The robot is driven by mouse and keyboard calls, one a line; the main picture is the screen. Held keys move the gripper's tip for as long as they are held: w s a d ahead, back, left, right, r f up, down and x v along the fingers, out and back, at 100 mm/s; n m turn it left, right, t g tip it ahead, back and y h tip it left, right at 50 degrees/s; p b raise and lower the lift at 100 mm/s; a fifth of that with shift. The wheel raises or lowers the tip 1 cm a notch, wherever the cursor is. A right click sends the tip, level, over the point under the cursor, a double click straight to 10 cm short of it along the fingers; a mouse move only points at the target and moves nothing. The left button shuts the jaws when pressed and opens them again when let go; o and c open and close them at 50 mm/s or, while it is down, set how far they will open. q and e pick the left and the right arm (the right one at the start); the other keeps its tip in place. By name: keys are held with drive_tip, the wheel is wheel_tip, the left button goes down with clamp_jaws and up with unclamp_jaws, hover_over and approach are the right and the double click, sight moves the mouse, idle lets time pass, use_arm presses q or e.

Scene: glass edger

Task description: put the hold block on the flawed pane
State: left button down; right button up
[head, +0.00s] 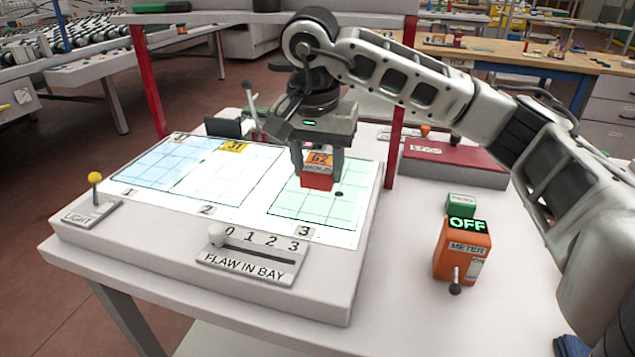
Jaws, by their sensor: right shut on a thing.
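My right gripper (318,165) is shut on the red hold block (317,181), over the green pane (300,205) in bay 3. I cannot tell whether the block touches the pane. An orange tag marked 62 (320,159) shows between the fingers, just behind the block. A small dark spot (339,194) shows on the green pane, right of the block. A blue pane (150,165) lies in bay 1 and a clear pane (225,180) with a yellow tag in bay 2. My left gripper is not in view.
The "flaw in bay" slider knob (217,239) stands at 0 on the front. A yellow-knobbed light lever (94,180) is at left. A red box (455,160) and red posts stand behind.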

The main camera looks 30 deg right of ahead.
sight(317, 183)
drive_tip(key=f, duration=0.3)
drive_tip(key=shift+w+d+f, duration=0.2)
drive_tip(key=shift+w+d, duration=0.05)
drive_tip(key=shift+w, duration=0.1)
drive_tip(key=shift+f, duration=0.3)
drive_tip(key=shift+f, duration=0.15)
drive_tip(key=o, duration=1)
